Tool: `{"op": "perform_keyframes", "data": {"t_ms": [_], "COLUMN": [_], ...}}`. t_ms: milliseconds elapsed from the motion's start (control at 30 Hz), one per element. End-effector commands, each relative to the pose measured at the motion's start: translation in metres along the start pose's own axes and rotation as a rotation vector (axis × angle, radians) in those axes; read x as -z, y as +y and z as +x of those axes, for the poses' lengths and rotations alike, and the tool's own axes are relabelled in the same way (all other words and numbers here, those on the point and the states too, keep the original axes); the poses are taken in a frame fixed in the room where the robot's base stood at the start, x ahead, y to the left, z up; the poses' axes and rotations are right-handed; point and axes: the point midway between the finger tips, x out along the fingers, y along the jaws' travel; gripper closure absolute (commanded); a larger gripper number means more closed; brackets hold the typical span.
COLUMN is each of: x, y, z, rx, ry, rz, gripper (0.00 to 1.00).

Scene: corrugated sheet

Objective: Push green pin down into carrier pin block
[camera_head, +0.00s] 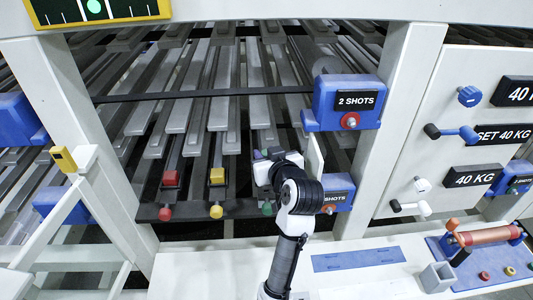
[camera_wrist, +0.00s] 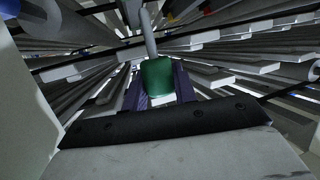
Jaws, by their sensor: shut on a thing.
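In the wrist view, a green block-like pin head (camera_wrist: 157,77) sits between the two purple fingers of my gripper (camera_wrist: 158,88). A grey rod (camera_wrist: 148,32) runs from it toward the top of the picture. The gripper is shut on the green pin. Whether the pin is seated in a block cannot be told.
A red block (camera_head: 171,178) and a yellow block (camera_head: 217,177) stand left of my gripper, with red (camera_head: 165,213) and yellow (camera_head: 216,211) knobs below. A blue "2 SHOTS" box (camera_head: 337,92) is close on the right, beside a white post (camera_head: 392,115). Long grey bars lie behind.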

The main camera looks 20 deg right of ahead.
Motion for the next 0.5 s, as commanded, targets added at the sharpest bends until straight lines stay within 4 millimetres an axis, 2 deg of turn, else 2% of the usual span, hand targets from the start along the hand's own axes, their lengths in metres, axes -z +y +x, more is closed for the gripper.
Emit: {"op": "perform_keyframes", "data": {"t_ms": [500], "x": [-0.047], "y": [0.000], "z": [0.015], "rx": [0.001], "ry": [0.000], "rz": [0.000], "gripper": [0.95]}}
